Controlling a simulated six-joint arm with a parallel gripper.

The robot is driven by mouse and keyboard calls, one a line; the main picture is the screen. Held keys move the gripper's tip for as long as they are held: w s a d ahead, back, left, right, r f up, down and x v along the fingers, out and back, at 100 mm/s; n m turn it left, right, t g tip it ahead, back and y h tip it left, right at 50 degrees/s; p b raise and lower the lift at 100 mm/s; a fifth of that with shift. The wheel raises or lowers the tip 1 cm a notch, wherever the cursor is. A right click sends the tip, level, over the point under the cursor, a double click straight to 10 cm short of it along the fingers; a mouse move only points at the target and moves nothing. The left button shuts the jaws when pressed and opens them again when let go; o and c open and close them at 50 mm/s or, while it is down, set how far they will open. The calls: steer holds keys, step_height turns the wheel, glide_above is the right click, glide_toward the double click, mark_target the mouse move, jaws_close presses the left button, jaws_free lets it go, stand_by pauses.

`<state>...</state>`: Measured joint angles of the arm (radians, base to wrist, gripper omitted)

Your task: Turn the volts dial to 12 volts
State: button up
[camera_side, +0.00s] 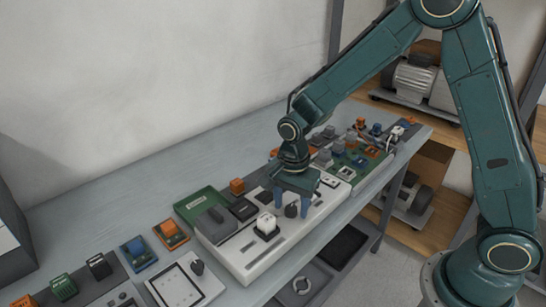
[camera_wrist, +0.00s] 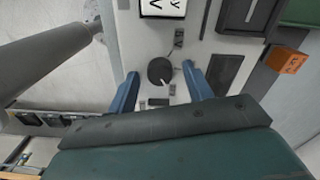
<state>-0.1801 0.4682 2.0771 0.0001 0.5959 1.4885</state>
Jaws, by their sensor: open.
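The volts dial is a dark round knob (camera_wrist: 161,72) on a white panel (camera_wrist: 150,42). In the side view the dark knob (camera_side: 291,210) stands on the white panel (camera_side: 262,258) beneath my gripper. My gripper (camera_wrist: 162,84) is open. Its two blue fingers lie to either side of the knob in the wrist view, with gaps between them and it. My gripper (camera_side: 285,205) points down over the panel in the side view.
A meter face (camera_wrist: 163,7) is at the top of the wrist view. An orange block (camera_wrist: 287,59) is to the right. A green board with several small parts (camera_side: 357,160) lies beyond my gripper.

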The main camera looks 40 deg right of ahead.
steer(key=shift+f, duration=0.1)
steer(key=c, duration=1)
steer(key=shift+o, duration=0.2)
steer(key=shift+n, duration=0.4)
steer(key=n, duration=1.1)
steer(key=o, duration=1)
steer(key=shift+c, duration=0.2)
